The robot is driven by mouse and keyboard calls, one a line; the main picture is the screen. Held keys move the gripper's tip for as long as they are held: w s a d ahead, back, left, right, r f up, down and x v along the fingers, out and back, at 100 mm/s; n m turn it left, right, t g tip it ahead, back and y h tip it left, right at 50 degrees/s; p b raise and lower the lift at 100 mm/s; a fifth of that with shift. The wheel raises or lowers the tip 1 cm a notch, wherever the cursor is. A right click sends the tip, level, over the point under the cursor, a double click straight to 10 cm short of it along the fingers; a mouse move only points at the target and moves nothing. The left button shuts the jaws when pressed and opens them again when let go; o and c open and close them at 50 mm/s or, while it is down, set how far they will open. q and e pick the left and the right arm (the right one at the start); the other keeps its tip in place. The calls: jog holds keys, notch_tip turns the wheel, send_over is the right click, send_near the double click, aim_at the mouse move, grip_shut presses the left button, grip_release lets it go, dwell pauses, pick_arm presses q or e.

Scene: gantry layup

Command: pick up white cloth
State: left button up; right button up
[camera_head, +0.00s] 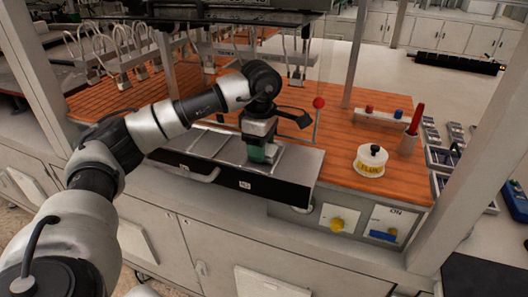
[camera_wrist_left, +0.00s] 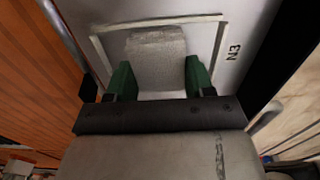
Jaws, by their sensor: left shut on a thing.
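The white cloth (camera_wrist_left: 156,58) shows in the left wrist view as a pale grey-white, speckled folded pad. It lies within a thin light frame marked on a grey metal surface. My left gripper (camera_wrist_left: 159,80) has its green fingers at the two sides of the cloth and is shut on it. In the head view my left gripper (camera_head: 258,154) points down at the metal tray top on the bench, and the cloth is hidden behind it. My right gripper is in neither view.
The metal tray (camera_head: 298,160) has a black front along the wooden bench edge (camera_head: 345,182). Metal hooks hang at the back left.

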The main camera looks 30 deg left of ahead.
pick_arm(q)
jog(key=shift+r, duration=0.1)
jog(key=shift+c, duration=0.4)
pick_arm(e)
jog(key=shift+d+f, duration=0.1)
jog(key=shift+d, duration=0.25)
